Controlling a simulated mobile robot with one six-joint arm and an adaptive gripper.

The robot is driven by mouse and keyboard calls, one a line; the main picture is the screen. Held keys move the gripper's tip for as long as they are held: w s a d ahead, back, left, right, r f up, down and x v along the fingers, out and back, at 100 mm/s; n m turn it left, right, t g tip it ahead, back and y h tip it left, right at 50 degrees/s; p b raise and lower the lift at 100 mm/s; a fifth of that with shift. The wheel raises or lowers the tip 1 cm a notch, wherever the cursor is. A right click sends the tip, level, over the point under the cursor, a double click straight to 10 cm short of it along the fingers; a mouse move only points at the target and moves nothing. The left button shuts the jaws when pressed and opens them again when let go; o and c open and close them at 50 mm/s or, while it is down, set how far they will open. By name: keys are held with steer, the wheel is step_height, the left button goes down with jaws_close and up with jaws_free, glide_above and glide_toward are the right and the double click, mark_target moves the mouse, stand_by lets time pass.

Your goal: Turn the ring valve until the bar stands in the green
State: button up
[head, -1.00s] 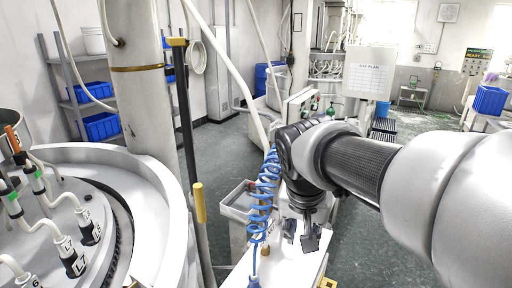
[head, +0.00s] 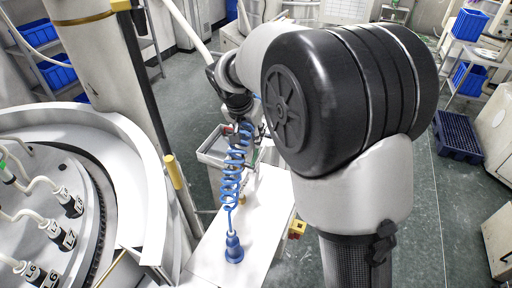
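My gripper (head: 252,146) points down over the far part of the white bench, behind the upper end of the blue coiled hose. The hose and my own arm partly cover it, so the gap between its fingers does not show clearly. I cannot make out the ring valve, the bar or the green zone in the head view. A small red spot (head: 228,130) shows beside my gripper, too small to identify.
The blue coiled hose (head: 231,178) hangs down to a blue fitting (head: 234,249) on the white bench top (head: 212,247). A grey tray (head: 212,151) sits behind the bench. A round white machine (head: 140,175) fills the left. A dark blue pallet (head: 457,135) lies on the floor at right.

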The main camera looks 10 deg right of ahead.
mark_target(257, 150)
steer(key=x, duration=1)
steer(key=shift+f+p, duration=0.1)
steer(key=shift+p, duration=0.3)
jaws_close()
